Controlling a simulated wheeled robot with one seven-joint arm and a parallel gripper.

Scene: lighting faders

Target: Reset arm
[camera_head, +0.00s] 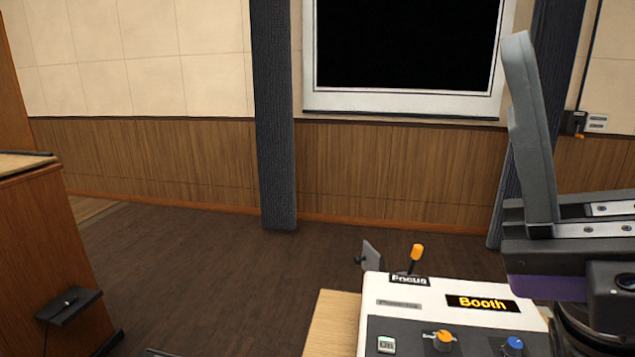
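My gripper (530,130) is at the right of the head view, with a grey finger pointing up and its dark body cut off by the right edge. I see one finger clearly, so its opening cannot be told. No held thing shows. It is in front of and partly over the right side of a white control box (372,315). The box has an orange-tipped lever (416,256) behind a Focus label, a lit Booth sign (481,303), an orange knob (440,340), a blue knob (513,345) and an On button (386,345).
The box stands on a light wooden surface (330,325). A wooden cabinet (45,260) with a small black ledge (69,305) is at the left. Dark floor (190,270) lies open between them. Behind are a panelled wall, dark curtains (273,120) and a black window (408,45).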

